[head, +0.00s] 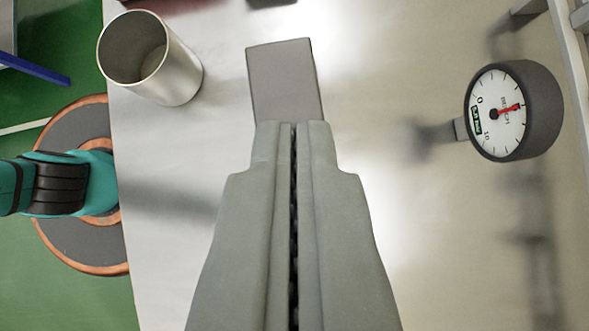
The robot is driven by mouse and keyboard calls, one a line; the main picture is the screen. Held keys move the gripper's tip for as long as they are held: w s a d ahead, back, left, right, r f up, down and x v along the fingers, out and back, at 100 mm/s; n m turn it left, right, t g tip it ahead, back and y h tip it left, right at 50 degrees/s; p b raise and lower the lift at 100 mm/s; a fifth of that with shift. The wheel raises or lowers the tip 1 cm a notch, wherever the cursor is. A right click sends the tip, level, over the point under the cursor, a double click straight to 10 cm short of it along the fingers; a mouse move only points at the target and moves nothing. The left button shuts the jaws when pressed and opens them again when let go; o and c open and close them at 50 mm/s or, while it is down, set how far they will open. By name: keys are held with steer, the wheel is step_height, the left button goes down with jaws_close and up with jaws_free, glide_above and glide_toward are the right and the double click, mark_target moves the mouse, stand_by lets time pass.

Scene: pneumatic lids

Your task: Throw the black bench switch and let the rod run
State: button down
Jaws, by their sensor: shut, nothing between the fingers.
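My gripper (293,127) fills the lower middle of the head view, fingers shut together with only a thin dark seam between them. A plain grey-brown block (286,80) shows straight beyond the fingertips; I cannot tell whether they touch it or what it is. No black bench switch can be made out clearly. A small black piece (270,3) is cut off by the top edge. No rod can be made out. A round dial gauge (497,113) with a dark casing, white face and red needle stands at the right, its lettering turned sideways.
An open metal cup (178,78) stands at the upper left of the pale bench (160,150). A dark red thing (175,4) is cut off above it. A teal and black machine part (75,182) sits left of the bench edge. A light frame (572,60) runs down the right.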

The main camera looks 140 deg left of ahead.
steer(key=shift+v, duration=1.2)
steer(key=shift+d+f, duration=0.1)
steer(key=shift+f, duration=0.05)
steer(key=s+a+m+t+h, duration=0.4)
steer(key=s+m+t, duration=0.4)
steer(key=s, duration=0.5)
steer(key=s+a+m+t+h, duration=0.4)
steer(key=s+m+t, duration=0.4)
steer(key=s, duration=0.6)
steer(key=shift+s+a+r+t, duration=0.3)
steer(key=shift+a+r, duration=0.2)
steer(key=shift+a, duration=0.2)
stand_by(1.2)
